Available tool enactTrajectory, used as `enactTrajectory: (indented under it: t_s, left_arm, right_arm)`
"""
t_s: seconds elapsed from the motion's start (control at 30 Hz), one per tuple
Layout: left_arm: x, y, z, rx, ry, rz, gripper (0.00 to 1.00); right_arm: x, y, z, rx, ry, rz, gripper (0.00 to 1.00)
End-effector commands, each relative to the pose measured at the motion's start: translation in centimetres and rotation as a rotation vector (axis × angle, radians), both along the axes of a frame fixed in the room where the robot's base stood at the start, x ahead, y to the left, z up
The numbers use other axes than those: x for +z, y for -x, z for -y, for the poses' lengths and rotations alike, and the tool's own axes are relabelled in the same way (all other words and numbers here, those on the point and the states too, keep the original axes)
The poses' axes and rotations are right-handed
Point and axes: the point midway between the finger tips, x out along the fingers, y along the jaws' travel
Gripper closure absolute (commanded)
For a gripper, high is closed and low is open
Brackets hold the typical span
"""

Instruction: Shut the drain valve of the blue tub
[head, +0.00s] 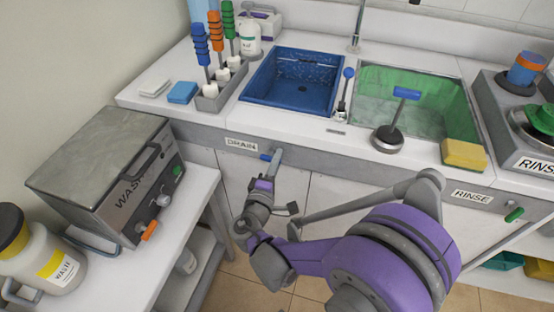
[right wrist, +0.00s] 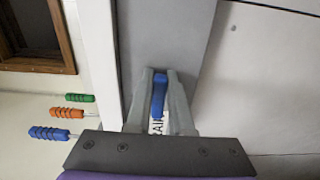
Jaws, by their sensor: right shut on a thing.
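The blue tub (head: 275,92) is set into the counter, left of the green-lined basin. In the right wrist view the blue handle (right wrist: 159,95) lies between the two grey fingers of my right gripper (right wrist: 160,85), partly covering the label behind. The valve body is hidden by the gripper. My left gripper is not in view.
A WASH machine (head: 100,185) and a waste jug (head: 45,265) stand on the left side table. A rack of brushes (head: 222,92) and a blue sponge (head: 182,92) are left of the tub. A green handle (head: 514,214) sits below the RINSE side. Floor between is clear.

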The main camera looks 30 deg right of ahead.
Motion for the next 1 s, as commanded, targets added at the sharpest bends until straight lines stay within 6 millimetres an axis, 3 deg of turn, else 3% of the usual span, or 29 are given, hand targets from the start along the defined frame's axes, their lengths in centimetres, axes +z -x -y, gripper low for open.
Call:
enactTrajectory:
  t_s: [0.33,0.37,0.5,0.83,1.0]
  left_arm:
    - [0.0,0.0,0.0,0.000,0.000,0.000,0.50]
    - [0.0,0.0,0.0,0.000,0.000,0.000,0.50]
    - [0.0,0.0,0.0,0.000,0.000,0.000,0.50]
    - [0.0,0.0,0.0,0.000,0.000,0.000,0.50]
    - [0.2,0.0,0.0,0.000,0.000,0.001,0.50]
  right_arm:
    - [-0.1,0.0,0.0,0.001,-0.005,0.003,1.00]
    - [-0.1,0.0,0.0,0.001,-0.005,0.003,0.77]
    - [-0.1,0.0,0.0,0.000,-0.004,0.002,0.51]
    - [0.0,0.1,-0.2,0.001,-0.003,0.002,0.50]
    - [0.0,1.3,-1.8,0.004,-0.003,0.002,0.50]
